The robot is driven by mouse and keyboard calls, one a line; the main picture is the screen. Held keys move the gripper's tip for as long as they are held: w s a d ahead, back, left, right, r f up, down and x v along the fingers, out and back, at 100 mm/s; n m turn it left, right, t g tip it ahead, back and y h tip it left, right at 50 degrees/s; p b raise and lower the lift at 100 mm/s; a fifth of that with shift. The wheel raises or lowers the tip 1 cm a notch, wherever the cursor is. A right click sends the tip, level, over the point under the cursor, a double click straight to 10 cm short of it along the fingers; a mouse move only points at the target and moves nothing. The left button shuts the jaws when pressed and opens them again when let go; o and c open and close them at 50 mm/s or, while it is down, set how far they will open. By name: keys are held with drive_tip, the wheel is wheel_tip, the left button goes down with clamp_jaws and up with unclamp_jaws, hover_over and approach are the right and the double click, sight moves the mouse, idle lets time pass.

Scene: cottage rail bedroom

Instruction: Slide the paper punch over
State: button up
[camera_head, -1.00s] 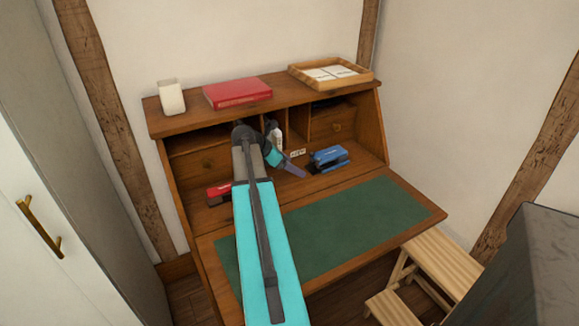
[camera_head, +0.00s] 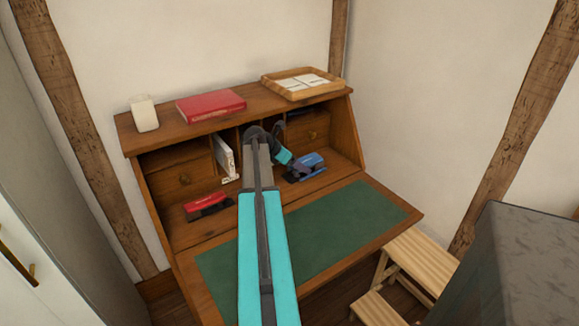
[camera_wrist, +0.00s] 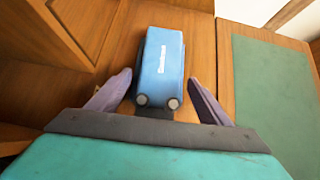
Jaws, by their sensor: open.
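A blue device with a white label and two round dark-grey ends, which looks like the paper punch (camera_head: 307,163), sits on the desk's inner shelf, right of centre. In the wrist view the blue punch (camera_wrist: 163,62) lies lengthwise between my two fingers, its near end by the fingertips. My gripper (camera_wrist: 160,77) is open, with a finger on each side of the punch and visible gaps. In the head view my gripper (camera_head: 290,169) is at the punch's left side, its fingers partly hidden.
A red device (camera_head: 207,204) sits left on the wooden desk (camera_head: 168,238). A white upright item (camera_head: 225,157) stands in the cubbies. A red book (camera_head: 211,105), white cup (camera_head: 144,112) and wooden tray (camera_head: 303,95) are on top. The green writing mat (camera_head: 345,215) is clear. A stool (camera_head: 425,262) stands right.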

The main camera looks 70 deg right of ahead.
sight(309, 159)
drive_tip(key=s+d, duration=0.1)
drive_tip(key=d, duration=0.1)
drive_tip(key=s+d, duration=0.2)
drive_tip(key=d, duration=0.1)
drive_tip(key=shift+s+d+f+p, duration=0.1)
drive_tip(key=shift+d+f+p, duration=0.2)
drive_tip(key=shift+f, duration=0.1)
drive_tip(key=shift+x, duration=0.9)
drive_tip(key=c, duration=1.7)
drive_tip(key=shift+o, duration=0.2)
drive_tip(key=shift+s, duration=0.1)
drive_tip(key=shift+s, duration=0.1)
drive_tip(key=shift+s+p, duration=0.5)
drive_tip(key=shift+s, duration=0.15)
